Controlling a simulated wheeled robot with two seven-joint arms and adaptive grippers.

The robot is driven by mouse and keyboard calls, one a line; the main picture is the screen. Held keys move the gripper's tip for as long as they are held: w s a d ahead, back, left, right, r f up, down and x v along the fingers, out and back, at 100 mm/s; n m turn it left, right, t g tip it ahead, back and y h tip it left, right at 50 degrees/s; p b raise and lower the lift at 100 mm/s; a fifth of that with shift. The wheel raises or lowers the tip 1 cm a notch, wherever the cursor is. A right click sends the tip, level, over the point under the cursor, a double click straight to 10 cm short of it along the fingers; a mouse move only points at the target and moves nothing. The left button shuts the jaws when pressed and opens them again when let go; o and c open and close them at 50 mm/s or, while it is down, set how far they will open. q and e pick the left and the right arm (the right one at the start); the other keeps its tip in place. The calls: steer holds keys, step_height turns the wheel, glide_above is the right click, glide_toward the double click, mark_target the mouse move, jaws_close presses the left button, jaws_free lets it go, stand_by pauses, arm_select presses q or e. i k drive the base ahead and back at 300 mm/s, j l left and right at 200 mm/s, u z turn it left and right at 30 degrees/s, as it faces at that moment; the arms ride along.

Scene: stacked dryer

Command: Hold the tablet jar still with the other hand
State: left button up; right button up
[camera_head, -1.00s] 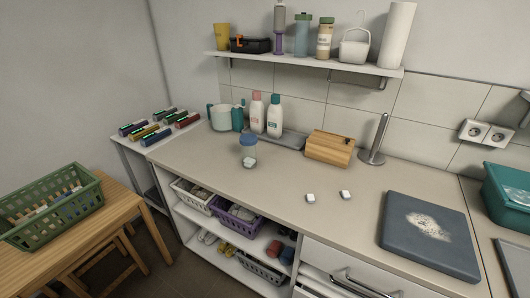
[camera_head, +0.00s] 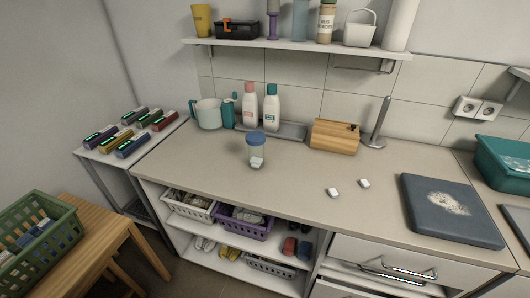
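The tablet jar (camera_head: 256,151) is a small clear jar with a blue lid and white contents. Two white tablets (camera_head: 333,193) and (camera_head: 364,183) lie apart on the counter to the right of the jar. Neither of my grippers shows in the head view, and nothing touches the jar.
A dark blue mat (camera_head: 450,212) with white powder lies at right. The counter around the jar is clear.

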mark_target(256, 154)
steer(key=i+j+z, duration=0.1)
steer(key=j+z, duration=0.15)
steer(key=j, duration=0.4)
steer(key=j+z, duration=0.3)
steer(key=j, duration=0.35)
